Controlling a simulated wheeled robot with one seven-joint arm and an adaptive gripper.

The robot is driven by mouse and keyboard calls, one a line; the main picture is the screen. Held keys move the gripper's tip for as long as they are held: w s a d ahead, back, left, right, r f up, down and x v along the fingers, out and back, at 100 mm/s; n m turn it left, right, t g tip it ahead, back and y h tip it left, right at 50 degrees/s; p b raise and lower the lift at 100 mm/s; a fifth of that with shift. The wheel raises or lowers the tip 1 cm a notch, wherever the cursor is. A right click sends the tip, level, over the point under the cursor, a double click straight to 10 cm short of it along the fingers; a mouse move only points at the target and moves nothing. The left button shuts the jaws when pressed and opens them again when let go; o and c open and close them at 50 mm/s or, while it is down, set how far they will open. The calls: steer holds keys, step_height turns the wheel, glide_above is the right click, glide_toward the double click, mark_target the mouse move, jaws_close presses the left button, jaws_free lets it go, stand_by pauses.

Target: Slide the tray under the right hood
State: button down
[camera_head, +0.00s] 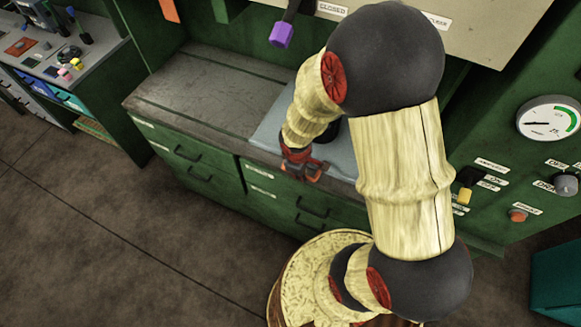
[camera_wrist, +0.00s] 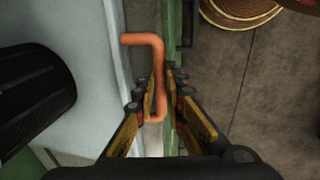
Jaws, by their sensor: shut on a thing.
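The pale blue-grey tray (camera_head: 268,130) lies on the counter at its front right part, largely hidden behind my arm in the head view. In the wrist view the tray (camera_wrist: 85,50) fills the left side. Its bent orange handle (camera_wrist: 155,50) sticks out at the edge. My gripper (camera_head: 302,170) is at the tray's front edge; in the wrist view its fingers (camera_wrist: 161,88) are shut on the orange handle. A black ribbed cylinder (camera_wrist: 35,100) is on the tray. The beige right hood (camera_head: 490,25) is above the counter at upper right, partly covered by my arm.
The grey counter (camera_head: 190,85) is bare left of the tray. Green drawers with handles (camera_head: 195,155) are below it. A purple-tipped lever (camera_head: 282,33) hangs under the hood. A gauge (camera_head: 548,122) and switches are on the green panel at right. A workbench stands at far left.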

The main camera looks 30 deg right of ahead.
steer(key=s+d, duration=0.1)
steer(key=s, duration=0.1)
steer(key=s+d, duration=0.2)
steer(key=shift+s+d, duration=0.2)
steer(key=shift+s, duration=0.2)
steer(key=c, duration=2.1)
jaws_free()
steer(key=shift+s+d, duration=0.15)
steer(key=shift+o, duration=1.3)
steer(key=shift+r, duration=0.55)
step_height(320, 180, up, 11)
steer(key=s+a, duration=0.1)
steer(key=a, duration=0.1)
steer(key=shift+f, duration=0.15)
